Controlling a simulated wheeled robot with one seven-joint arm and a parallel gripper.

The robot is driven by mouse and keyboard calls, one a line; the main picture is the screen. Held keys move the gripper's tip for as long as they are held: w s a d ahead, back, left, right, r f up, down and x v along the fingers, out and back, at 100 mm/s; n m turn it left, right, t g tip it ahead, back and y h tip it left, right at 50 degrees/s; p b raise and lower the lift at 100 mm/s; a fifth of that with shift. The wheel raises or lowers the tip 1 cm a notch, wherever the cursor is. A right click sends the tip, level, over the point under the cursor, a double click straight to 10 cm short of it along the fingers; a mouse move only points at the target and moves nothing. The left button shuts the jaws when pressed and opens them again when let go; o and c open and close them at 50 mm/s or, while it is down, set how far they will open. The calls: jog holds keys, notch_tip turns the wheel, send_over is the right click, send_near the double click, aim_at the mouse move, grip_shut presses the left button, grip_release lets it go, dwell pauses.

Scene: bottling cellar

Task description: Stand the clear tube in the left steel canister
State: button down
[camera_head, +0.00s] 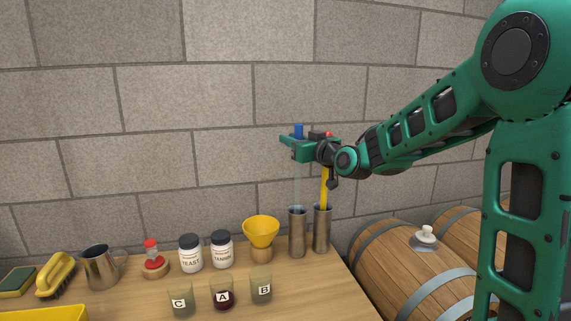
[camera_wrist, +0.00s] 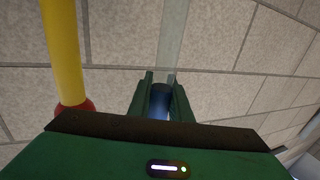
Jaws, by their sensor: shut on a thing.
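My gripper (camera_head: 296,143) is shut on the upper end of the clear tube (camera_head: 298,182), just below its blue top (camera_head: 298,130). The tube hangs upright over the left steel canister (camera_head: 297,236). Its lower end meets the canister's mouth in the picture; I cannot tell how far inside it is. In the wrist view the fingers (camera_wrist: 160,84) close around the blue top (camera_wrist: 159,101), with the pale tube (camera_wrist: 172,40) running away beyond. The right steel canister (camera_head: 322,233) stands close beside the left one and holds a yellow rod (camera_head: 325,188) with a red end (camera_wrist: 76,110).
A yellow funnel (camera_head: 261,230) on a wooden stand is just left of the canisters. Jars (camera_head: 190,254), lettered cups (camera_head: 222,296), a metal jug (camera_head: 101,268) and a brush (camera_head: 55,275) occupy the bench.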

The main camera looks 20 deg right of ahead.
jog(key=shift+f, duration=3.05)
jog(key=c, duration=1.6)
grip_release()
